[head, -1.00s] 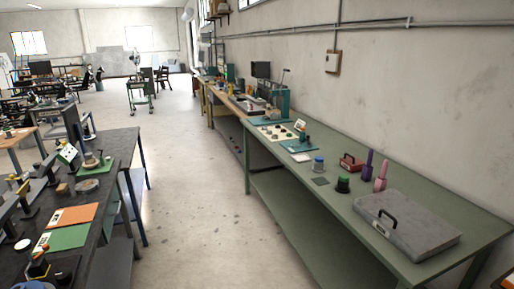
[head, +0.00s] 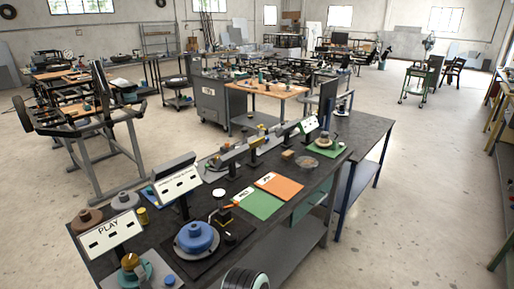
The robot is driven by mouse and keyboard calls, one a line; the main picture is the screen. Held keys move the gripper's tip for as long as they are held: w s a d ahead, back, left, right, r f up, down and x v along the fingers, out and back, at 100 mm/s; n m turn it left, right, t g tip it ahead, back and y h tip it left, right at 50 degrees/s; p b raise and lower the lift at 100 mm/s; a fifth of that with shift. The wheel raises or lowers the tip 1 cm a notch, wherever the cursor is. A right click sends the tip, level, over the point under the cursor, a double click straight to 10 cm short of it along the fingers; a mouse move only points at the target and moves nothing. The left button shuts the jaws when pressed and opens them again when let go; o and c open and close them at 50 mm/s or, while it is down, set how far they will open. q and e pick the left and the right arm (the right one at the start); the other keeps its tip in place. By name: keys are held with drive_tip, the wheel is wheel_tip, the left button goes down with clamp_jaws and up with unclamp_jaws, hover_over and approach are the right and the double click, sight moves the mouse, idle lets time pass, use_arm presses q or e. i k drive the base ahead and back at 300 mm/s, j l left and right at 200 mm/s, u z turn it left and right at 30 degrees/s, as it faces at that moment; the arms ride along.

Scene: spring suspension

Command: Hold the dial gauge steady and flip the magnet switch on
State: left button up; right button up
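A small dial gauge (head: 218,192) with a white round face stands on the dark workbench (head: 150,235), near its middle. Below it is a small dark base (head: 222,216) with a yellowish part and an orange lever-like piece (head: 232,205) at its side. This looks like the magnet base and its switch, but it is too small to tell the switch position. Neither of my grippers shows. A dark ribbed round part at the bottom edge may be my own; I cannot tell.
A blue round part (head: 196,236) on a grey disc sits just left of the gauge. A green card (head: 258,203) and an orange card (head: 280,187) lie to its right. The floor right of the bench is clear.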

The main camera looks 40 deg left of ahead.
sight(236, 203)
drive_tip(key=i+l+u, duration=0.1)
drive_tip(key=i+u, duration=0.15)
drive_tip(key=i, duration=1.4)
drive_tip(key=i+u, duration=0.35)
drive_tip(key=i+l+u, duration=0.15)
drive_tip(key=u, duration=0.2)
drive_tip(key=i+l+u, duration=0.3)
drive_tip(key=j+u, duration=0.1)
drive_tip(key=u, duration=1.7)
